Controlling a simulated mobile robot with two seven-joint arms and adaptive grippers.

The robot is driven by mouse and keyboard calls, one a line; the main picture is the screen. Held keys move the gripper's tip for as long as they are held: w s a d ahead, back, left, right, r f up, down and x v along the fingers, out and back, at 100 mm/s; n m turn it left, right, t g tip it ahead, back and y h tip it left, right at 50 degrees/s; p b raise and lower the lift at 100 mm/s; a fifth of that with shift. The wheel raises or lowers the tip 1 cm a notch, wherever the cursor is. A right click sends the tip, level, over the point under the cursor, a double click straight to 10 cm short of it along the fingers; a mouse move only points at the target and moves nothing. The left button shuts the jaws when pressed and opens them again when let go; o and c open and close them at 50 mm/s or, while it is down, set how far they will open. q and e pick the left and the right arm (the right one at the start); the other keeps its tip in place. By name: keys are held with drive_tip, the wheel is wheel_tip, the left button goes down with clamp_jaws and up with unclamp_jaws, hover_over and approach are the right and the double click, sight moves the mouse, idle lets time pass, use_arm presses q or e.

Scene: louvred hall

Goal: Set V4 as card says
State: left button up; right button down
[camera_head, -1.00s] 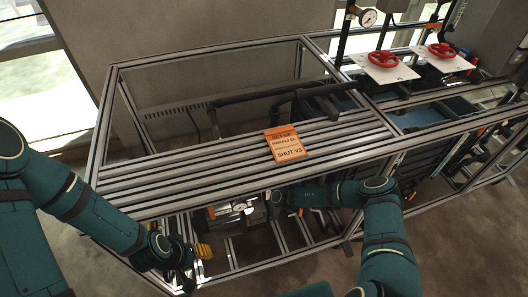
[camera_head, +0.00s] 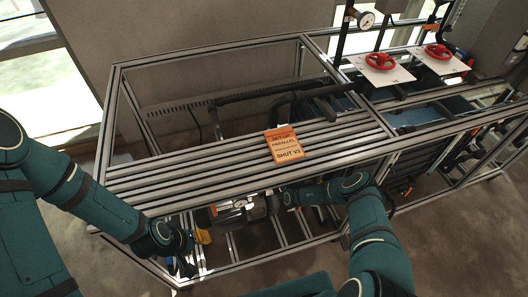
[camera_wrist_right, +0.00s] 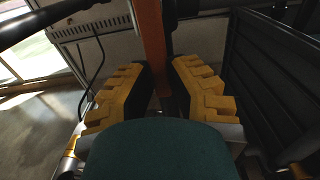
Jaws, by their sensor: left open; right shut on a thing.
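An orange card (camera_head: 284,145) lies on the slatted top; I read "SET-UP", "PARALLEL" and "SHUT V3", with a smaller line unreadable. Two red handwheels, one nearer (camera_head: 381,60) and one farther (camera_head: 438,51), sit on white plates whose labels are too small to read. In the right wrist view, the yellow fingers of my right gripper (camera_wrist_right: 158,75) are shut on an orange bar-like handle (camera_wrist_right: 150,35); I cannot tell which valve it belongs to. My left gripper (camera_head: 202,237) is open and empty by the frame's front left.
A metal-profile frame (camera_head: 215,58) surrounds black pipes (camera_head: 270,95). A pressure gauge (camera_head: 366,19) stands at the back. The slats (camera_head: 200,170) lie above my right forearm. In the right wrist view, a dark ribbed panel (camera_wrist_right: 265,75) is close on the right. Floor is clear in front.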

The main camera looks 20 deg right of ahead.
drive_tip(key=c, duration=0.9)
unclamp_jaws()
drive_tip(key=shift+w+r, duration=0.1)
drive_tip(key=shift+w, duration=0.05)
drive_tip(key=shift+s+d+p, duration=0.1)
drive_tip(key=shift+s+p, duration=1.95)
drive_tip(key=shift+s, duration=1.55)
drive_tip(key=shift+s, duration=0.1)
